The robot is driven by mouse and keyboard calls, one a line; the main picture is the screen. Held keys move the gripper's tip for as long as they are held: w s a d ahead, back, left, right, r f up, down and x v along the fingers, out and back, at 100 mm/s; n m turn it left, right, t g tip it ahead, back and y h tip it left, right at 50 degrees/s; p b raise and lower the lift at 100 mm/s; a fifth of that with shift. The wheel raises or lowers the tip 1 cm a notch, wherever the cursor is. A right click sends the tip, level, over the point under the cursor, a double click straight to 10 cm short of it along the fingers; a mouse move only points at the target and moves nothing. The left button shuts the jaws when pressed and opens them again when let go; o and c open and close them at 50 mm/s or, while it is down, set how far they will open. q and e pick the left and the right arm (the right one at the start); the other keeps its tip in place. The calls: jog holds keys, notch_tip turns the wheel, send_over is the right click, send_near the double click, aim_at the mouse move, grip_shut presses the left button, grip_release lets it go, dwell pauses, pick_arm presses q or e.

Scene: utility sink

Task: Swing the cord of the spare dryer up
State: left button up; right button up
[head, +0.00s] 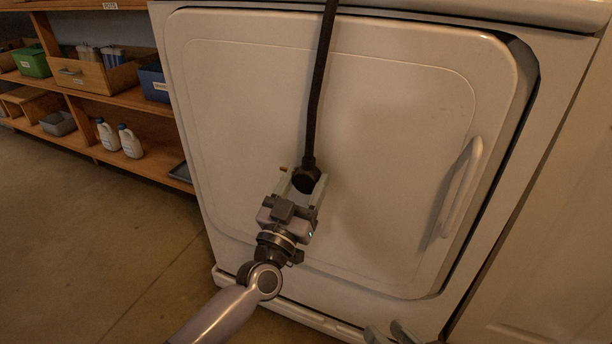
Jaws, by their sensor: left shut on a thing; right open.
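The spare dryer (370,130) is a white front-loader with its door shut and a pale handle (463,188) on the right. Its black cord (322,75) comes down from the top edge across the door and ends in a thick round plug (306,178). My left gripper (304,180) is shut on the plug end of the cord, in front of the door's lower middle. My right gripper (393,334) shows only in part at the bottom edge, open, below the door and away from the cord. The upper end of the cord is out of view.
A wooden shelf (130,97) at the left holds a green bin (33,62), a blue bin (154,82) and boxes. Two white jugs (130,141) stand on its lower board. The concrete floor (90,235) is clear at the left. A pale panel (560,250) stands at the right.

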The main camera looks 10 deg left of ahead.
pick_arm(q)
jog(key=s+p, duration=0.1)
jog(key=p, duration=0.1)
jog(key=s+p, duration=0.1)
jog(key=p, duration=0.1)
jog(key=s+a+r+g+p, duration=0.1)
jog(key=p, duration=0.1)
jog(key=shift+r, duration=0.1)
pick_arm(e)
jog(key=s+d+g+h+p, duration=0.2)
jog(key=s+d+h+p, duration=0.25)
jog(key=d+p, duration=0.45)
pick_arm(q)
jog(key=s+a+r+g+y+p, duration=0.1)
jog(key=s+a+r+g+p, duration=0.1)
jog(key=s+p, duration=0.5)
jog(key=s+a+r+g+y+p, duration=0.1)
jog(key=s+a+r+g+p, duration=0.2)
jog(key=s+p, duration=0.5)
jog(key=shift+s+r+g+p, duration=0.3)
jog(key=shift+r+p, duration=0.35)
jog(key=shift+p, duration=1.75)
pick_arm(e)
notch_tip(320, 180, up, 19)
jog(key=d, duration=0.1)
jog(key=shift+s+d+t, duration=0.25)
jog(key=shift+t, duration=0.05)
jog(key=shift+r+h, duration=0.1)
jog(key=shift+h, duration=0.15)
